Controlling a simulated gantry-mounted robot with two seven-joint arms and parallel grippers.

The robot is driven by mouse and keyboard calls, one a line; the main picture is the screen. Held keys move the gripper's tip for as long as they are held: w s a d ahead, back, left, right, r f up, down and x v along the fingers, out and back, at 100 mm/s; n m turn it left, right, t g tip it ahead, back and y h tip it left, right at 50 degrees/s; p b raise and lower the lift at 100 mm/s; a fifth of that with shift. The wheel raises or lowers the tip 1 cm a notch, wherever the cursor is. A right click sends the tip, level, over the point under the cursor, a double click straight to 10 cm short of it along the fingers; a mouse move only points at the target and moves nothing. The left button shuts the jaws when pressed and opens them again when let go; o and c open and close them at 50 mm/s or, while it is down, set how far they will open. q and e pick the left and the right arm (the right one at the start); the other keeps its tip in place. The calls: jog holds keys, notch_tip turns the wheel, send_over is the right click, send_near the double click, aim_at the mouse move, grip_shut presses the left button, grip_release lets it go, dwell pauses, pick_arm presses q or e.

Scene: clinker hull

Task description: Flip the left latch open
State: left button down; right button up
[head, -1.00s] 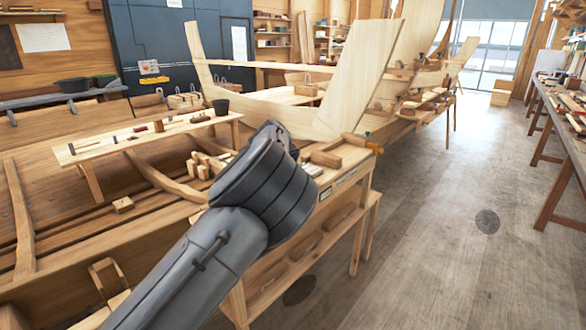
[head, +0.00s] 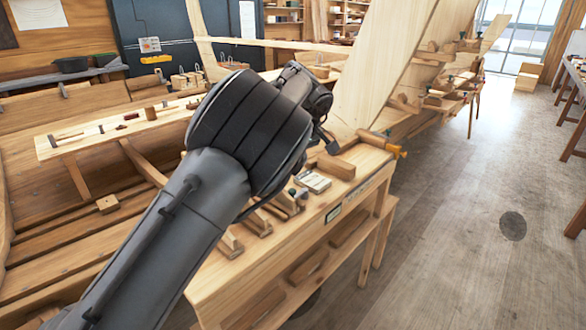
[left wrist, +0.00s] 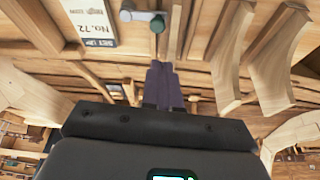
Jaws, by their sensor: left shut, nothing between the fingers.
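In the left wrist view, a latch with a pale grey lever and a grey-green knob (left wrist: 157,22) lies on the wooden bench top beside a printed card. I cannot tell whether it is the left latch. In the head view, small green-topped fittings (head: 292,192) stand near the card, too small to read their position. My left gripper (left wrist: 163,70) has its dark fingers together and empty, pointing toward the knob with a visible gap. In the head view, it (head: 331,146) is over the bench, partly hidden by my arm. My right gripper is in neither view.
The printed card (left wrist: 91,20) lies beside the latch; it also shows on the bench in the head view (head: 314,181). Curved wooden pieces (left wrist: 275,75) stand nearby.

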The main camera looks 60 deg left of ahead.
aim_at(290, 190)
pick_arm(q)
jog(key=x, duration=0.2)
jog(key=b+x, duration=0.1)
jog(key=x, duration=0.2)
jog(key=b+x, duration=0.1)
jog(key=x, duration=0.2)
jog(key=shift+w+a+f, duration=0.15)
jog(key=shift+w+a, duration=0.15)
jog(key=shift+w, duration=0.1)
jog(key=shift+a+f, duration=0.25)
jog(key=shift+f, duration=0.45)
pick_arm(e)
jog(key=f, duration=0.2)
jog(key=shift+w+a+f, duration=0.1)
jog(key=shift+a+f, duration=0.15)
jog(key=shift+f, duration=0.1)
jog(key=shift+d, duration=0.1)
